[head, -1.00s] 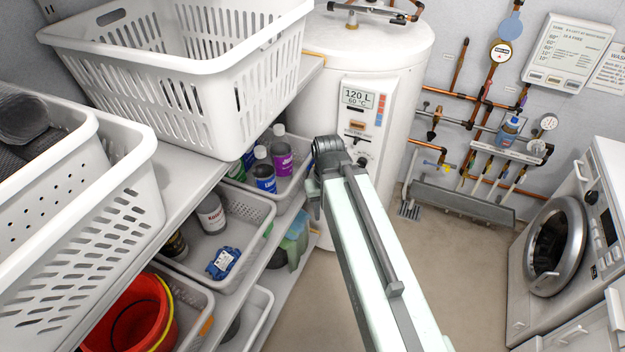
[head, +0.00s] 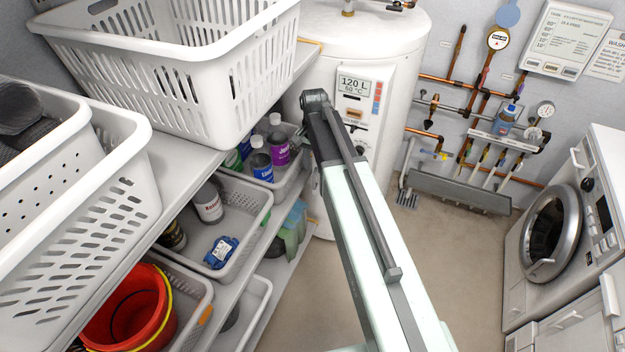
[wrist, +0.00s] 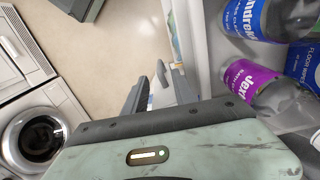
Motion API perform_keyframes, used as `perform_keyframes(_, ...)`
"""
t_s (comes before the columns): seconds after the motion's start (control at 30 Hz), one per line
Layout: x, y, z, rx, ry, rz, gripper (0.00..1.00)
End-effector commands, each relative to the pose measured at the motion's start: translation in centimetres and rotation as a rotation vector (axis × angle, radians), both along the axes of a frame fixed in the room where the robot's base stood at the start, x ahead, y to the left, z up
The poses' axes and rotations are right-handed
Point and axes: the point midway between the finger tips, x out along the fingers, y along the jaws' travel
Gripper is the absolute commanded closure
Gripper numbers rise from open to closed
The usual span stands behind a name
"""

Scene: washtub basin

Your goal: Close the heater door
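The white cylindrical water heater (head: 395,70) stands at the back in the head view. Its front panel (head: 360,100) carries a "120 L 60 °C" display, coloured marks and a knob. My arm covers the panel's lower left, and I cannot tell how far a heater door stands open. My gripper (wrist: 157,95) shows in the wrist view with its dark fingers apart. A pale patch and a grey curved piece show between and beyond them; I cannot tell whether either belongs to the heater.
Shelves at left hold white baskets (head: 215,75) and crates with bottles (head: 261,160) close beside my arm. The bottles also show at right in the wrist view (wrist: 250,85). A washing machine (head: 560,235) stands at right. The floor (head: 450,255) between is clear.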

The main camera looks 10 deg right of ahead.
Motion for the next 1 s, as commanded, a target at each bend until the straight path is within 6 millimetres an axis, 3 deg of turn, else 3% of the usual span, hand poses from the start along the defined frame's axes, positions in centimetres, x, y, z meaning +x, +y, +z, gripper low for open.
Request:
perform_keyframes(0.03,0.0,0.0,-1.4,0.000,0.000,0.000,0.68)
perform_keyframes(0.3,0.0,0.0,-6.1,0.000,0.000,0.001,0.68)
perform_keyframes(0.43,0.0,0.0,-6.9,0.000,0.000,0.002,0.68)
perform_keyframes(0.67,0.0,0.0,-6.6,0.000,0.000,0.002,0.68)
perform_keyframes(0.8,0.0,0.0,-6.6,0.000,0.000,0.002,1.00)
perform_keyframes(1.0,0.0,-0.1,-6.6,0.000,0.000,0.001,1.00)
